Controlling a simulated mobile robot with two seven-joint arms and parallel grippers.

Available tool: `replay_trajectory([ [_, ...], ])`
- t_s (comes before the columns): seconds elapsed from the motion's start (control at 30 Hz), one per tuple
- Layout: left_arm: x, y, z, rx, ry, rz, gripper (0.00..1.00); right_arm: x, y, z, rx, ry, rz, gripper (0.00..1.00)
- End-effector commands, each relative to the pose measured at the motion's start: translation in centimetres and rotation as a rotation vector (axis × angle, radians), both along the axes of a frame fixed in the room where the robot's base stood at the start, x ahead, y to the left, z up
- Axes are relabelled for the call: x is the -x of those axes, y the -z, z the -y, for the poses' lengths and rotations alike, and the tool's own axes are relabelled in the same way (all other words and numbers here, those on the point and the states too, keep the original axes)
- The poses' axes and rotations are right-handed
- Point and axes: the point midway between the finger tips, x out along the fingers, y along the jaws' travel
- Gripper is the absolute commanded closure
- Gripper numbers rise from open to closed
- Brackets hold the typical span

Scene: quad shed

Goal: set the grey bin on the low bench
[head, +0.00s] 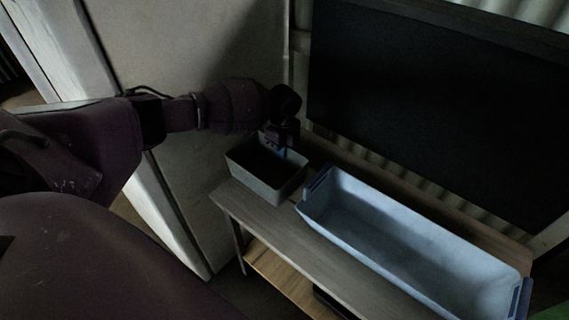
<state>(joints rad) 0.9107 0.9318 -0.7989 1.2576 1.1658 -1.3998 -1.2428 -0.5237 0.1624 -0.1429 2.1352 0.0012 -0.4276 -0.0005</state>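The grey bin (262,185) is a small open rectangular box at the left end of the wooden bench (295,233). It is upright and looks to rest on the bench top, though a small gap under it cannot be ruled out. My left gripper (283,150) comes in from the left and points down at the bin's far right rim. Its fingers are dark and small here, so whether they are closed on the rim cannot be told. The bin's inside is in shadow. My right gripper is not in view.
A long pale blue tub (400,240) with dark blue end handles fills the bench to the right of the bin. A large black panel (430,100) stands behind. The bench has a lower shelf (275,275). A pale panel (215,60) stands at the back left.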

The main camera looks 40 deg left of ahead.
Motion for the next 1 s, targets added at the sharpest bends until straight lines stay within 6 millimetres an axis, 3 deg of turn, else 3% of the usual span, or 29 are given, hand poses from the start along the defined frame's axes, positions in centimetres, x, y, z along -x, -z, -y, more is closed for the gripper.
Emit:
replay_trajectory([
  [0.4, 0.1, 5.7, 0.0, -0.001, 0.000, -0.008, 1.00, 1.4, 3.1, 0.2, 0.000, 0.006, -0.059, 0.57],
  [0.6, 0.0, 5.5, 0.0, 0.000, 0.000, 0.002, 1.00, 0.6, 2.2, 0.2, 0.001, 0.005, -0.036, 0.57],
  [0.87, 0.0, 5.9, 0.0, 0.000, 0.000, 0.000, 1.00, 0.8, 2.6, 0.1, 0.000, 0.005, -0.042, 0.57],
  [1.0, 0.0, 5.8, 0.0, 0.000, 0.000, 0.001, 0.76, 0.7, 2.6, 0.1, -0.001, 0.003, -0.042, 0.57],
])
